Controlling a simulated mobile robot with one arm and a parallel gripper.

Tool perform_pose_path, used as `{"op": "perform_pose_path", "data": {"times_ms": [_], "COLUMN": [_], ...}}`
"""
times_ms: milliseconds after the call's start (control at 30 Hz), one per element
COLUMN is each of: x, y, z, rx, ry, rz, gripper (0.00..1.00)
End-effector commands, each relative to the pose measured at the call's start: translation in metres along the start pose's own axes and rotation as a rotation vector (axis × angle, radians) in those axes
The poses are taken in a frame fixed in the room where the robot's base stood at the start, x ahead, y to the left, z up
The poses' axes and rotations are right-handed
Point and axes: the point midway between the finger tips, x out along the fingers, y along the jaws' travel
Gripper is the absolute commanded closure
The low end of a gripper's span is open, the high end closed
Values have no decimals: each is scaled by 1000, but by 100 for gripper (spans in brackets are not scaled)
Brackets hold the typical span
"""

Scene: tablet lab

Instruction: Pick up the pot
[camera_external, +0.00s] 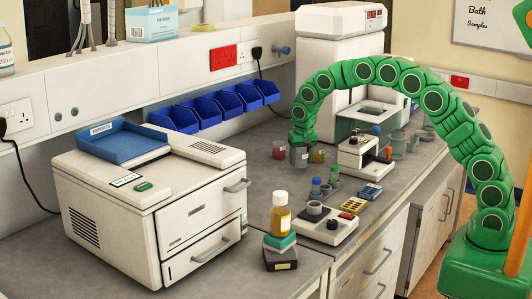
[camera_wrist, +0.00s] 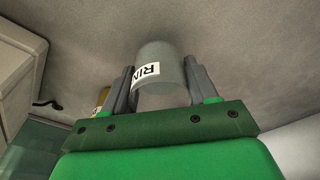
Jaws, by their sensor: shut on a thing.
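A grey cylindrical pot (camera_wrist: 165,62) with a white label reading "RIN…" stands between the two fingers of my gripper (camera_wrist: 160,82) in the wrist view. The fingers press on its two sides, so the gripper is shut on the pot. In the external view my gripper (camera_external: 301,141) reaches straight down over the same pot (camera_external: 301,158) at the back of the grey bench. I cannot tell whether the pot's base touches the bench. The fingers are small and partly hidden there.
A red pot (camera_external: 279,151) and a yellow-brown pot (camera_external: 318,154) stand close on either side. A small white instrument (camera_external: 358,160) is to the right, with blue bins (camera_external: 222,104) along the wall. The bench between the printer-like box (camera_external: 150,205) and the pots is clear.

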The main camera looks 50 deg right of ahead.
Motion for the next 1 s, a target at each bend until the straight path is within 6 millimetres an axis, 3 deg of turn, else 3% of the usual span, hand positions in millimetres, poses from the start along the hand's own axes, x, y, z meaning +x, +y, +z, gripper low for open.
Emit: {"op": "perform_pose_path", "data": {"times_ms": [467,700,1000], "x": [-48,-80,-102], "y": [16,33,56], "z": [16,33,62], "rx": [-1,-1,0], "ry": [2,0,2], "rz": [0,1,-1], "gripper": [73,73,73]}}
